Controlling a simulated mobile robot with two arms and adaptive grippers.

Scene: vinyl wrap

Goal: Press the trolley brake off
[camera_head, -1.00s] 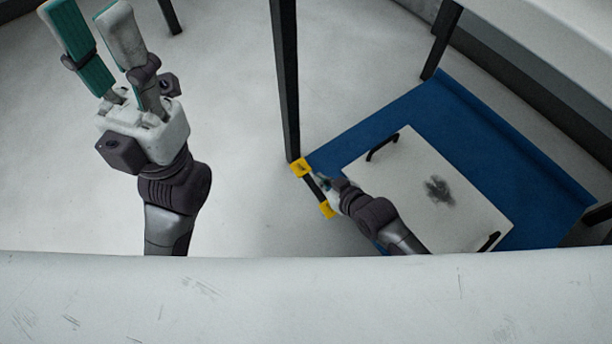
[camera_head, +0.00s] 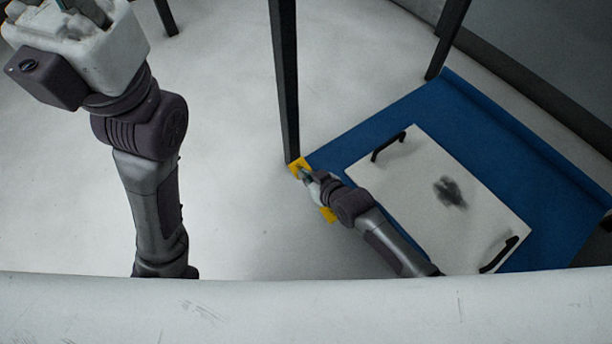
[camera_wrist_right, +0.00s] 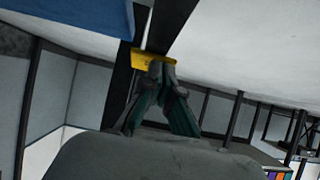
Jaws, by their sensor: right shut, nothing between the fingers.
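The trolley has a blue deck (camera_head: 400,120) and black posts. At its left corner, by the foot of a post, is a yellow pad (camera_head: 297,163), with a second yellow piece (camera_head: 328,214) lower down; they look like the two ends of the brake. My right gripper (camera_head: 305,175) is shut and empty, its fingertips at the upper yellow pad. In the right wrist view the closed fingertips (camera_wrist_right: 158,70) overlap the yellow pad (camera_wrist_right: 142,60); whether they press on it I cannot tell. My left gripper (camera_head: 60,8) is cut off by the top left edge, its fingertips out of view.
A white panel (camera_head: 420,190) with black handles and a dark smudge lies on the blue deck. A black post (camera_head: 285,80) rises beside the yellow pad. The pale floor (camera_head: 225,130) left of the trolley is clear. A white surface (camera_head: 300,310) crosses the bottom.

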